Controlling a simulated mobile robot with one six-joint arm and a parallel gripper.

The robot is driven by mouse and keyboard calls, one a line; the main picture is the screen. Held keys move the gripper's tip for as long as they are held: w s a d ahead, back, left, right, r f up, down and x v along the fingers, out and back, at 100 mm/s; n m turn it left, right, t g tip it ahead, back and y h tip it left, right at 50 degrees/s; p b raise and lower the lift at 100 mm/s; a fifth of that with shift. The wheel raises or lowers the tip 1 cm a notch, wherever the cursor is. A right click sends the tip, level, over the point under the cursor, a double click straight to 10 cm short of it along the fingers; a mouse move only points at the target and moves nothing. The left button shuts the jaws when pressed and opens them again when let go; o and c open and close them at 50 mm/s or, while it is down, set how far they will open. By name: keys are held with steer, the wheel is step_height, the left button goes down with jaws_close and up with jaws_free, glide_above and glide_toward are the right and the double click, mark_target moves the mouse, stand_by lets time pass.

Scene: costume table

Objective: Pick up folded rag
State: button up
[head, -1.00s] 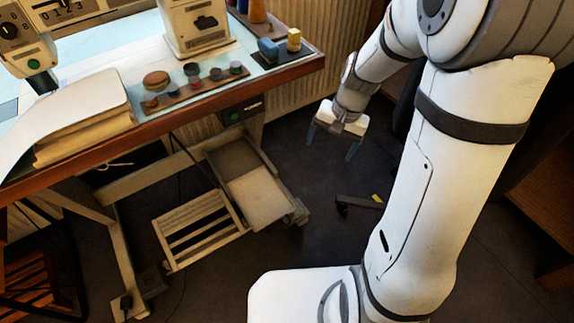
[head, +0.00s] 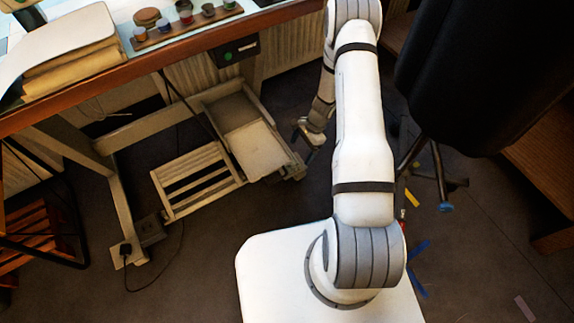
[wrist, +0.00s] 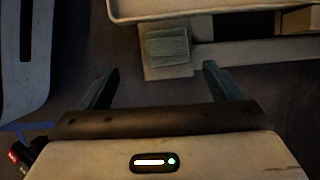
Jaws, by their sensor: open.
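My gripper (head: 309,136) hangs low above the floor, beside the right end of the sewing table's lower frame, partly hidden by my arm. In the wrist view its two fingers (wrist: 160,72) are spread wide with nothing between them. A small grey-green ribbed square (wrist: 168,46) lies just beyond the fingertips, on or against the end of a pale foot bar. It may be the folded rag, but I cannot tell for sure. The head view shows no clear rag on the floor.
The wooden table edge (head: 170,52) bears a cream fabric stack (head: 75,68) and a tray of spools. Below are a slatted pedal (head: 196,182) and pale frame. A dark chair (head: 470,75) stands right. Blue tape strips (head: 420,250) mark the floor. Dark floor is open at lower right.

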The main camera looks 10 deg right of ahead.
mark_target(294, 159)
steer(key=b+x, duration=0.1)
steer(key=x, duration=0.1)
steer(key=b+x, duration=0.2)
steer(key=x, duration=0.1)
steer(key=b+x, duration=0.1)
steer(key=x, duration=0.1)
steer(key=shift+w+a+f, duration=0.1)
steer(key=shift+w+f, duration=0.25)
steer(key=shift+f, duration=0.05)
steer(key=shift+r, duration=0.1)
steer(key=shift+c, duration=0.3)
steer(key=c, duration=1.1)
steer(key=shift+r+p, duration=0.35)
steer(key=shift+r, duration=0.2)
step_height(294, 159, up, 3)
steer(key=shift+s+p, duration=0.1)
steer(key=shift+p, duration=0.9)
steer(key=s+d, duration=0.3)
steer(key=s, duration=0.5)
steer(key=s+d, duration=0.2)
steer(key=s, duration=0.6)
steer(key=shift+s+d+f+p, duration=0.3)
steer(key=shift+s+d+p, duration=0.05)
steer(key=shift+s, duration=0.05)
